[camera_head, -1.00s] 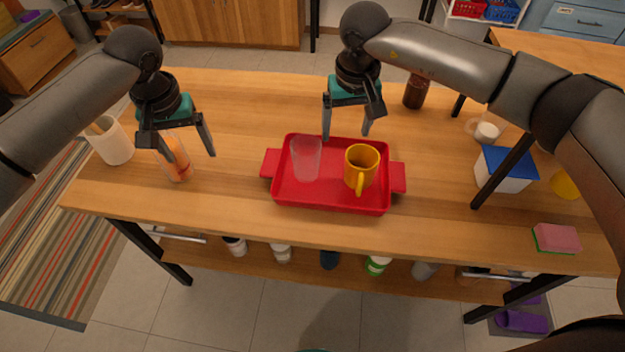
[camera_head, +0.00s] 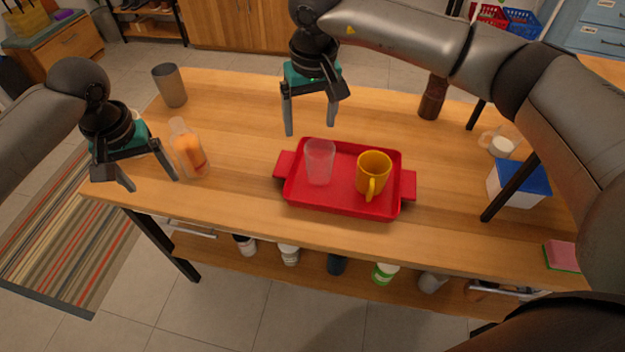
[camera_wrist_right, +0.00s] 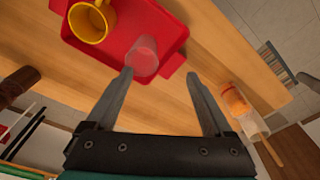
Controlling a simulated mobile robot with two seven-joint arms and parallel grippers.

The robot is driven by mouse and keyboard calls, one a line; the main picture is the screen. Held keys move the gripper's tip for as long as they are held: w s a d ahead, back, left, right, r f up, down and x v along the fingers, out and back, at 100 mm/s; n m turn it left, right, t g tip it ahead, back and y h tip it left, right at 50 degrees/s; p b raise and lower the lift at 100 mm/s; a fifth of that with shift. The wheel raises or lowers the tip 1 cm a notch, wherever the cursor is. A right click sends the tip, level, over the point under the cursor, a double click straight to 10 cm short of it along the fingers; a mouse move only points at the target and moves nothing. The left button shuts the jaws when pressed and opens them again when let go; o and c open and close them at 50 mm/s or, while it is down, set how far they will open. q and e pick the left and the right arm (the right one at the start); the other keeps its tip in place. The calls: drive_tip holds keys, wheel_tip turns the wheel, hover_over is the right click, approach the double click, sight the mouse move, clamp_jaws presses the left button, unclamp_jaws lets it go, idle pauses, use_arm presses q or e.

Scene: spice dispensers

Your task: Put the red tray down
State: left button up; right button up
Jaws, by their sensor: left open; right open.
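The red tray (camera_head: 345,206) rests flat on the wooden table, with a handle at each end. A clear glass (camera_head: 319,162) stands on its left part and a yellow mug (camera_head: 373,174) on its right part. The tray (camera_wrist_right: 172,40), the glass (camera_wrist_right: 143,55) and the mug (camera_wrist_right: 90,22) also show in the right wrist view. My right gripper (camera_head: 309,132) is open and empty, above the table behind the tray's left part. My left gripper (camera_head: 154,186) is open and empty at the table's left end, apart from the tray.
A bottle with orange contents (camera_head: 188,150) stands close beside my left gripper. A grey cup (camera_head: 170,86) is at the back left. A brown bottle (camera_head: 432,98), a glass mug (camera_head: 499,142) and a blue-lidded box (camera_head: 517,184) stand right of the tray. The table before the tray is clear.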

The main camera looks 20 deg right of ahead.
wheel_tip(320, 180, up, 7)
drive_tip(key=s, duration=0.1)
drive_tip(key=shift+d, duration=0.25)
idle(0.4)
